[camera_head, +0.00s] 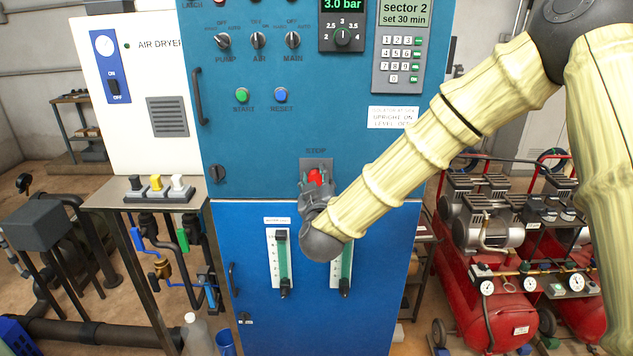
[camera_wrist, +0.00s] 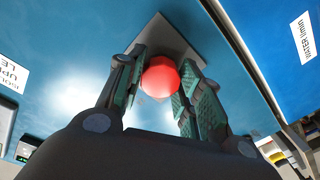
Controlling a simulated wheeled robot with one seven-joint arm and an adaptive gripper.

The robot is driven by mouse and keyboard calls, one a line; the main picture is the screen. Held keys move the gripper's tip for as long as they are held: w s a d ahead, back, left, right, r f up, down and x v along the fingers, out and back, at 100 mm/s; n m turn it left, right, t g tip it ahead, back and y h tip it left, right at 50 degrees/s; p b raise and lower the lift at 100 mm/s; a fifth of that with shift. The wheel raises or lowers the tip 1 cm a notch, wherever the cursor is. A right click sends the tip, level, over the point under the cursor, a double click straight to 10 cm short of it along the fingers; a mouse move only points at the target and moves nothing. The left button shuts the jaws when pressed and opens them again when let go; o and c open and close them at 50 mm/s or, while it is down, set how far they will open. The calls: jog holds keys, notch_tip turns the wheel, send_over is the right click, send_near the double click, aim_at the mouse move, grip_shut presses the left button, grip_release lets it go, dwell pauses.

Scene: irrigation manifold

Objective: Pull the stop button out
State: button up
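The red stop button (camera_head: 315,177) sits on a grey plate under the STOP label on the blue cabinet. In the wrist view the red button (camera_wrist: 159,78) lies between the two fingers of my gripper (camera_wrist: 158,88). The green-padded fingers stand on either side of it, with a visible gap at least on the right. In the head view my gripper (camera_head: 314,184) is right at the button, and my arm hides part of the cabinet below it. The gripper appears open around the button.
The blue cabinet (camera_head: 260,140) carries a green start button (camera_head: 241,96), a blue reset button (camera_head: 280,96), several knobs and a keypad (camera_head: 401,60). Two flow gauges (camera_head: 281,262) are below. A side table (camera_head: 110,196) with three switches stands left; red compressors (camera_head: 500,300) stand right.

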jog(key=o, duration=0.5)
jog(key=shift+s, duration=0.15)
jog(key=shift+s, duration=0.1)
jog(key=s, duration=1.1)
jog(key=shift+s+d, duration=0.3)
jog(key=shift+s, duration=0.1)
jog(key=s+d+f+m+g, duration=0.1)
jog(key=s+d+f+g, duration=0.25)
jog(key=f, duration=0.75)
jog(key=s+d+f+m+g, duration=0.1)
jog(key=s+d+f+g, duration=0.2)
jog(key=f, duration=0.8)
jog(key=s+d+f+g, duration=0.25)
jog(key=s+f, duration=0.25)
jog(key=f, duration=0.6)
jog(key=s+d+f+m+g, duration=0.1)
jog(key=s+d+f+g, duration=0.2)
jog(key=s, duration=0.6)
jog(key=s+d+f+m+g, duration=0.2)
jog(key=s+d+f, duration=0.3)
jog(key=s+f, duration=0.3)
jog(key=s+d+f+m+g+h, duration=0.1)
jog(key=s+d+f+g, duration=0.3)
jog(key=s, duration=0.6)
jog(key=shift+s+d+f, duration=0.15)
jog(key=shift+d+f, duration=0.15)
jog(key=shift+f, duration=0.3)
jog(key=shift+s+d+f, duration=0.1)
jog(key=shift+d+f, duration=0.15)
jog(key=shift+f, duration=0.35)
